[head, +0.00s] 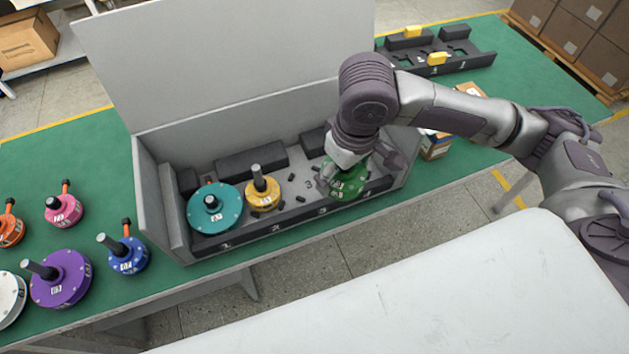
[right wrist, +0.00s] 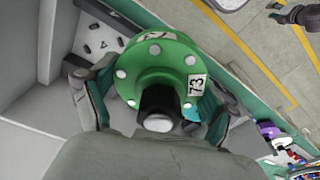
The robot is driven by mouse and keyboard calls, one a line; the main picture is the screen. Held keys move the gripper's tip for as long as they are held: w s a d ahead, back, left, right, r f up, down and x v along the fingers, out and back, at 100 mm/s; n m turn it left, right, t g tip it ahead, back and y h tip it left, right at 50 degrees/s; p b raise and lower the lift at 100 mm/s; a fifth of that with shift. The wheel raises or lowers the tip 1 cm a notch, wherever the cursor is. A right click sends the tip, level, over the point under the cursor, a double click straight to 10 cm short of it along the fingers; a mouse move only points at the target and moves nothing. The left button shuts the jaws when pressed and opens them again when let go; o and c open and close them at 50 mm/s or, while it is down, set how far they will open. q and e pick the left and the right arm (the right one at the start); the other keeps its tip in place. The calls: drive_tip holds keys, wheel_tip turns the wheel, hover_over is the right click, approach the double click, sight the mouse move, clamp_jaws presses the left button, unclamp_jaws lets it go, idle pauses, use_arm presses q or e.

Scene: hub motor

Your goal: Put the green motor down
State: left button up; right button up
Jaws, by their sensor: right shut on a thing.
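The green motor (head: 347,183) is in my right gripper (head: 349,160), at the right end of the open grey box (head: 150,190). In the right wrist view the motor (right wrist: 165,62) shows its white bolt heads, the label 73 and a dark shaft. The fingers of my right gripper (right wrist: 155,105) are on either side of it. I cannot tell whether its underside touches the box floor. A teal motor (head: 214,208) and a yellow motor (head: 262,190) stand in the box at places 1 and 2. A bare place marked 3 lies left of the green motor. My left gripper is not in view.
Orange, pink, blue, purple and white motors stand on the green table (head: 60,150) left of the box. A black rack (head: 465,55) with yellow parts is behind right. A small carton (head: 436,145) stands right of the box. The raised lid (head: 220,60) stands behind.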

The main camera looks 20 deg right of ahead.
wheel_tip(320, 180, down, 7)
drive_tip(key=w+a+n+b, duration=0.2)
drive_tip(key=n, duration=0.8)
hover_over(306, 184)
drive_tip(key=shift+g+y, duration=0.3)
drive_tip(key=shift+y, duration=0.1)
wheel_tip(306, 184, down, 8)
drive_tip(key=shift+s+d+r+p, duration=0.1)
drive_tip(key=shift+r+p, duration=0.15)
drive_tip(key=shift+p, duration=0.2)
wheel_tip(306, 184, down, 3)
drive_tip(key=shift+f+p, duration=0.2)
drive_tip(key=shift+p, duration=0.2)
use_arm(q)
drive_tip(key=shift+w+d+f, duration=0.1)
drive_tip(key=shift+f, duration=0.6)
use_arm(e)
drive_tip(key=shift+f, duration=0.4)
drive_tip(key=o, duration=1.6)
drive_tip(key=shift+d+f, duration=0.1)
drive_tip(key=shift+f, duration=0.1)
